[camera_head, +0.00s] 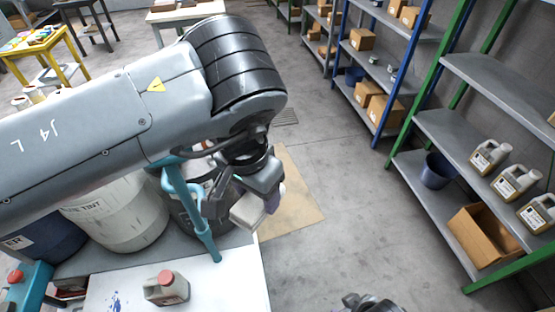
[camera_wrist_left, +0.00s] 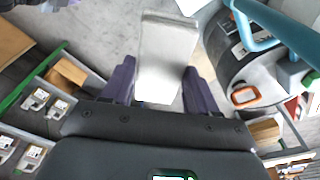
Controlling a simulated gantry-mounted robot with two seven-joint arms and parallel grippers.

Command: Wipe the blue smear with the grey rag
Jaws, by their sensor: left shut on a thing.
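The grey rag (camera_head: 247,213) looks like a flat, pale grey block. My left gripper (camera_head: 258,203) is shut on it, holding it in the air just past the right side of the white table (camera_head: 228,287). In the left wrist view the rag (camera_wrist_left: 166,45) sits between the two dark purple fingers and sticks out beyond them. The blue smear (camera_head: 115,303) is on the white tabletop at the bottom left, apart from the rag and partly cut by the frame edge. A dark part of my right arm's end shows at the bottom edge; its jaws cannot be made out.
A grey and red canister (camera_head: 166,287) stands on the table, right of the smear. Large drums (camera_head: 120,212) stand behind. Shelving (camera_head: 455,140) lines the right; the floor between is mostly clear.

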